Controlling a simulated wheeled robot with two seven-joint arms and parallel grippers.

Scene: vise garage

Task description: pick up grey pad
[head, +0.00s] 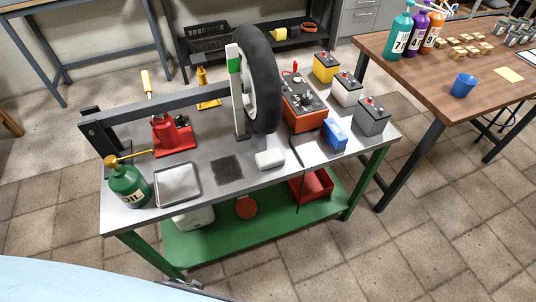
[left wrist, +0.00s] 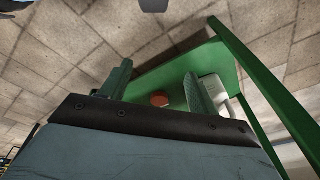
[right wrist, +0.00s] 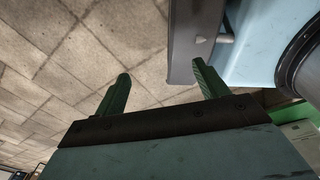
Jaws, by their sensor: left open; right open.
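The grey pad (head: 227,169) is a flat, dark grey square lying on the workbench top (head: 205,200) in the head view. It lies between a silver tray (head: 178,186) and a white block (head: 269,159), apart from both. My left gripper (left wrist: 158,72) is open and empty in the left wrist view, with the bench's green lower shelf beyond its fingers. My right gripper (right wrist: 162,70) is open and empty in the right wrist view, with tiled floor beyond it. Neither wrist view shows the pad, and neither gripper is clearly seen in the head view.
A green oil can (head: 127,184) and a red jack (head: 171,135) stand at the left of the bench. A wheel (head: 261,80) stands behind the pad. A blue block (head: 334,135) and several batteries are at the right. The bench's front edge near the pad is clear.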

